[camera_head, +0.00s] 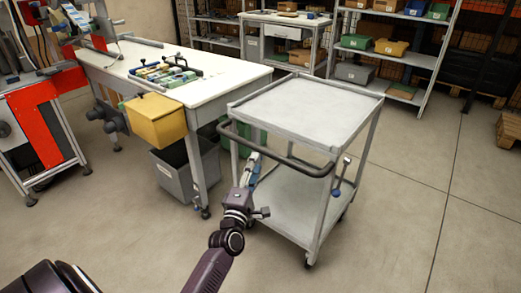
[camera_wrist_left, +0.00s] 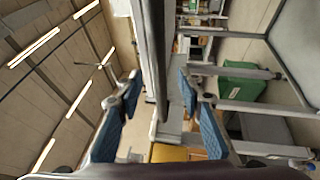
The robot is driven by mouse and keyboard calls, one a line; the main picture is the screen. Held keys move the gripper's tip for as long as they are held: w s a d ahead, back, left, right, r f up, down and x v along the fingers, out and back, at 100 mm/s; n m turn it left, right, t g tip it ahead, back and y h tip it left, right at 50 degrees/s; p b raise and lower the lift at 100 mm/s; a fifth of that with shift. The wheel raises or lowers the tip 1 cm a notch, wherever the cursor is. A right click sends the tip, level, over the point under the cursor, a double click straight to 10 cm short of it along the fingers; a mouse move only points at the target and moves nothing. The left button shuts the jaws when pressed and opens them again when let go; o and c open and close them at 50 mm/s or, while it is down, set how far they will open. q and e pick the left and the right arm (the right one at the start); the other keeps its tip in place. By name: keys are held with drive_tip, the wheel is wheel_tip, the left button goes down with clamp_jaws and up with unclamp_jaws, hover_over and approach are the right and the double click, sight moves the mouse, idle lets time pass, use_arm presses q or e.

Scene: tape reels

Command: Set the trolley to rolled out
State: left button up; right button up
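The trolley (camera_head: 283,120) is grey, with a raised-rim top tray, a lower shelf (camera_head: 290,200) and casters. It stands on the floor just right of the white workbench. Its dark handle bar (camera_head: 285,158) runs along the near side; in the left wrist view the bar (camera_wrist_left: 158,75) passes between my fingers. My left gripper (camera_head: 253,168) is at the handle, partly hidden beneath it. In the left wrist view my gripper (camera_wrist_left: 158,95) is open, its blue-padded fingers on either side of the bar with visible gaps. My right gripper is not in view.
The workbench (camera_head: 225,84) carries tools, with a yellow bin (camera_head: 155,119) on its front and a grey bin (camera_head: 180,171) below. Shelves (camera_head: 392,54) and another table (camera_head: 285,17) stand behind. Floor (camera_head: 430,180) is clear at right and in front.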

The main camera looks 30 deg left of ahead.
sight(261, 149)
use_arm(q)
drive_tip(key=b+x, duration=0.1)
drive_tip(key=x, duration=0.6)
drive_tip(key=shift+s+a, duration=0.1)
drive_tip(key=shift+w+a+r, duration=0.15)
drive_tip(key=shift+w, duration=0.25)
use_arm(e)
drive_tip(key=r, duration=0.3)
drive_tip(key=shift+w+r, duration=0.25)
use_arm(q)
clamp_jaws()
